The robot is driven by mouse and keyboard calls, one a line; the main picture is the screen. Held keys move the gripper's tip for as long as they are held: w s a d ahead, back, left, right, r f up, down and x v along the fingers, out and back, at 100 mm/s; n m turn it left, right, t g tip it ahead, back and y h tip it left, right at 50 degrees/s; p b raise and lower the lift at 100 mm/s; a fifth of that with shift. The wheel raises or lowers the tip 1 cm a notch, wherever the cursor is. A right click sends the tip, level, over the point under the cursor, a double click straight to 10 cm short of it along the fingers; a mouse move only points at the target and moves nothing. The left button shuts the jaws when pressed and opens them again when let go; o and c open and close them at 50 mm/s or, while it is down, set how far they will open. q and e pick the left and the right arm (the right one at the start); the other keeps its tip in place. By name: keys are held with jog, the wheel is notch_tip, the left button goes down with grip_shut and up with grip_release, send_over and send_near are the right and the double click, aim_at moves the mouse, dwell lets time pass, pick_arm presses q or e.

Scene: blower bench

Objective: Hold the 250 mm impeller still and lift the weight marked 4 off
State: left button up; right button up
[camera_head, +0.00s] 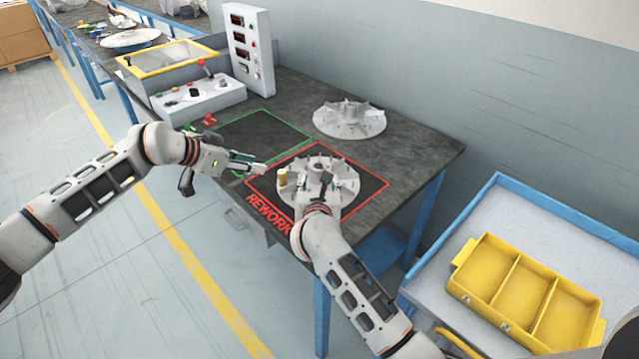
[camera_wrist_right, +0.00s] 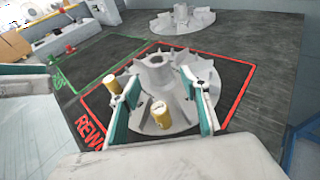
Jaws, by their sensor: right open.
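A grey bladed impeller (camera_head: 345,187) lies on the red-outlined REWORK area; it also shows in the right wrist view (camera_wrist_right: 180,122). A brass weight (camera_head: 282,176) stands at its left edge, also seen in the wrist view (camera_wrist_right: 113,84). A second brass weight (camera_wrist_right: 160,113) stands nearer, between my right fingers; its marking is unreadable. My right gripper (camera_wrist_right: 160,84) is open above the impeller, with one finger either side of that weight. My left gripper (camera_head: 260,168) is left of the impeller, its tips close to the left weight. Its finger opening is unclear.
Another impeller (camera_head: 349,120) lies at the back of the bench. A green-outlined area (camera_head: 262,138) is empty. A control box (camera_head: 198,98) and display tower (camera_head: 248,50) stand at the back left. A yellow three-compartment bin (camera_head: 522,290) sits on a blue-edged surface at right.

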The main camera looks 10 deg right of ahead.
aim_at(321, 173)
jog(key=x, duration=0.7)
jog(key=shift+w+d, duration=0.1)
jog(key=shift+w, duration=0.05)
grip_shut()
jog(key=shift+d+f, duration=0.1)
jog(key=shift+f, duration=0.1)
dwell(1.0)
jog(key=shift+o, duration=1)
grip_release()
jog(key=shift+r, duration=0.1)
